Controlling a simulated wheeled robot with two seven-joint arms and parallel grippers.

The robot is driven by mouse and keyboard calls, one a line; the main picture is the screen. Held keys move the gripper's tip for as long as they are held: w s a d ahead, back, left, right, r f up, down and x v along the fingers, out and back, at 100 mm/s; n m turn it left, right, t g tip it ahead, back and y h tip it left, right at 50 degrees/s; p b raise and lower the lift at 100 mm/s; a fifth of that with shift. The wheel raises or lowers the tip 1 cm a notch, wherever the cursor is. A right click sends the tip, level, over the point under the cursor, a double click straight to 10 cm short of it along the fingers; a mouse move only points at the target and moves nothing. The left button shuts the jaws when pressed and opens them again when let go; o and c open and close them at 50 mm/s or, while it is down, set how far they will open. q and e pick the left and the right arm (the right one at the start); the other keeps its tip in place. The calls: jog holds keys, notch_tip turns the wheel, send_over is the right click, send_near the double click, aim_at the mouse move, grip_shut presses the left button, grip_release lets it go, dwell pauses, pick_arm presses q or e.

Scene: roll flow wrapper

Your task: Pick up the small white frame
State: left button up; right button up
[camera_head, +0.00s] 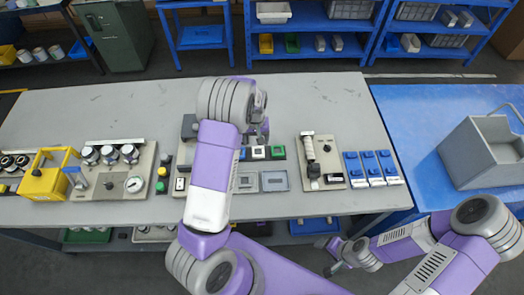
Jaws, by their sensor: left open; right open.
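The small white frame (258,153) lies on the grey table in the middle, in a row between a blue piece (241,154) and a green piece (277,152). My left gripper (263,137) hangs just above and behind this row, open, with its fingers partly hidden by its own wrist. I see no thing held in it. My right gripper (335,258) is low at the front, off the table's front edge, open and empty.
Two grey trays (273,181) lie in front of the row. A panel with a white roller (309,148) and several blue blocks (370,167) stand to the right. Gauge panels and a yellow device (44,182) stand left. The table's back is clear.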

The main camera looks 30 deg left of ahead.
aim_at(257, 152)
pick_arm(q)
jog(key=f, duration=0.1)
jog(key=w+f+b, duration=0.1)
jog(key=shift+w+f, duration=0.3)
jog(key=shift+s+f, duration=0.25)
jog(key=shift+f, duration=0.75)
jog(key=f, duration=0.5)
jog(key=shift+w+a, duration=0.25)
jog(key=shift+a, duration=0.05)
jog(key=shift+c, duration=0.4)
jog(key=c, duration=0.8)
